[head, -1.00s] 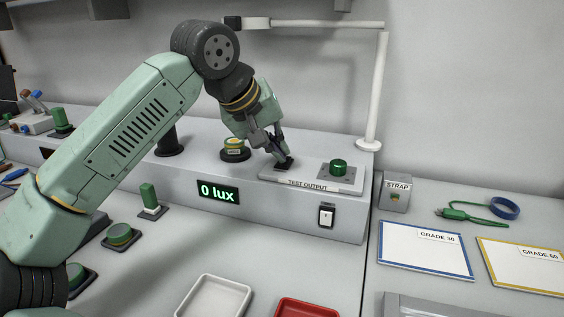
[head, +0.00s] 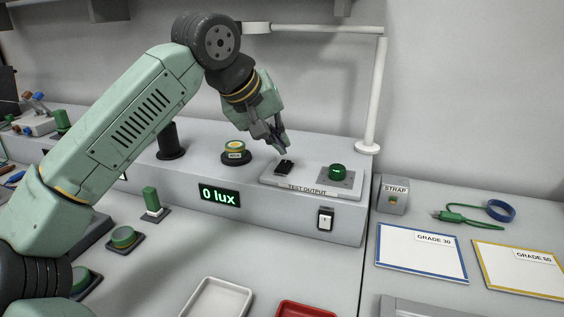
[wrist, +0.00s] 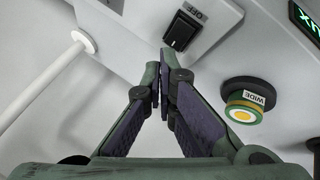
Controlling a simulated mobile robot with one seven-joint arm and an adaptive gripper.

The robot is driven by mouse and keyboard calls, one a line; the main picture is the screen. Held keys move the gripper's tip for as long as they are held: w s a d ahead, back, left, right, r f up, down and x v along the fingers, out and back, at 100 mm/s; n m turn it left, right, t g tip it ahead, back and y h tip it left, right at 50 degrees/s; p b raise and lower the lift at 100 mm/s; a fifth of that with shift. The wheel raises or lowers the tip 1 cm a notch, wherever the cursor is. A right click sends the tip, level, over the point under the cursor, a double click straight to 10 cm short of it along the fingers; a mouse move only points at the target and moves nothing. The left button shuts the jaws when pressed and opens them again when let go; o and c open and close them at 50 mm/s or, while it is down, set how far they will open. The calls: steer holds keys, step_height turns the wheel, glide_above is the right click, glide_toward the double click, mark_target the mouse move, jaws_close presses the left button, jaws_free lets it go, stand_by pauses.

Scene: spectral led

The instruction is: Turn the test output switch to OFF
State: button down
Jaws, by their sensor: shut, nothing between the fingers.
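The test output switch is a black rocker (head: 284,167) on the light plate labelled TEST OUTPUT (head: 310,187) on top of the grey bench unit. In the wrist view the black rocker (wrist: 182,30) sits just beyond the fingertips, beside a label that appears to read OFF (wrist: 195,13). My gripper (head: 283,149) is shut and empty, a little above and behind the switch, apart from it. The fingertips also show in the wrist view (wrist: 163,75). Which way the rocker is tipped is too small to tell.
A WIDE-labelled round part (head: 236,152) stands to the left. The display (head: 219,195) reads 0 lux. A white lamp post (head: 374,95) rises behind.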

steer(key=r+p, duration=0.3)
steer(key=r, duration=0.1)
steer(key=shift+w+d, duration=0.1)
steer(key=shift+w, duration=0.2)
